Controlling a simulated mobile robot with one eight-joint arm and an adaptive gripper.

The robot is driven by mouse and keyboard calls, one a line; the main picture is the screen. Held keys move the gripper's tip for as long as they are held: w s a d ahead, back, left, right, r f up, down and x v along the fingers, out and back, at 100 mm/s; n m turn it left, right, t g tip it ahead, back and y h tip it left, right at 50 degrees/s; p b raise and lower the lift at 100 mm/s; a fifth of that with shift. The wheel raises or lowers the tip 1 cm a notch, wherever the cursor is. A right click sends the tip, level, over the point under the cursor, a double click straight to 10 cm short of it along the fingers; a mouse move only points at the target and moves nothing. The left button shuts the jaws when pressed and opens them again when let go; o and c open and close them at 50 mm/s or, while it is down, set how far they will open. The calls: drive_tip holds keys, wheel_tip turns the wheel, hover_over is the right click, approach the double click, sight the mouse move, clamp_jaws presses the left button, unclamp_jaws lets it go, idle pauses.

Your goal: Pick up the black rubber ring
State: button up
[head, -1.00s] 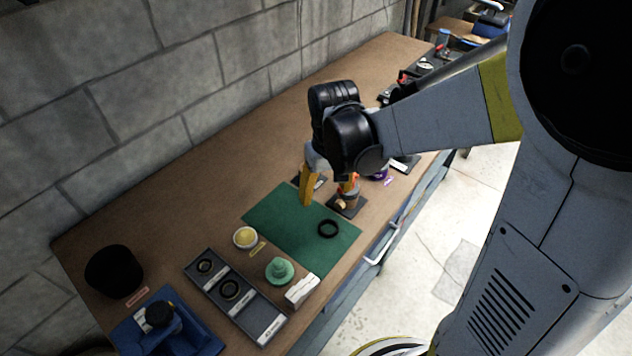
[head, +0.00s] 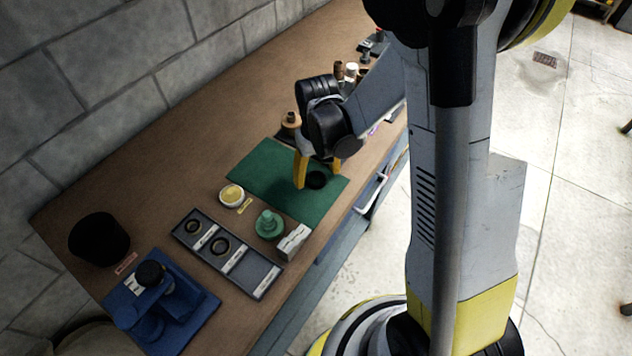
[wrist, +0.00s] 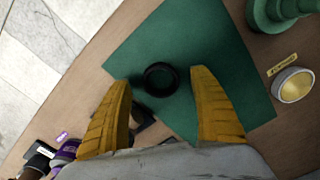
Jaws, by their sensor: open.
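The black rubber ring (head: 316,180) lies flat on the green mat (head: 262,164) on the workbench. Nothing is held. Whether the fingertips touch the mat cannot be told.
A grey tray (head: 254,272) with compartments holds two dark rings. A green stepped piece (head: 269,225), a white box (head: 293,242) and a yellow-topped dish (head: 231,195) stand beside the mat. A blue fixture (head: 187,313) and a black cylinder (head: 99,239) are at the near left.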

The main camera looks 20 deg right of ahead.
drive_tip(key=shift+f, duration=0.85)
drive_tip(key=shift+r, duration=0.1)
drive_tip(key=c, duration=1)
drive_tip(key=shift+o, duration=0.2)
drive_tip(key=shift+r, duration=0.55)
drive_tip(key=r+p, duration=0.1)
drive_tip(key=r, duration=0.1)
drive_tip(key=d+r+p, duration=0.1)
drive_tip(key=r, duration=0.1)
drive_tip(key=shift+s+d, duration=0.1)
drive_tip(key=d+r+p, duration=0.1)
drive_tip(key=d+r, duration=0.2)
drive_tip(key=d, duration=0.2)
drive_tip(key=s+d+r+p, duration=0.1)
drive_tip(key=d+r+p, duration=0.1)
drive_tip(key=d, duration=0.3)
drive_tip(key=shift+s+d+r, duration=0.2)
drive_tip(key=shift+r, duration=0.25)
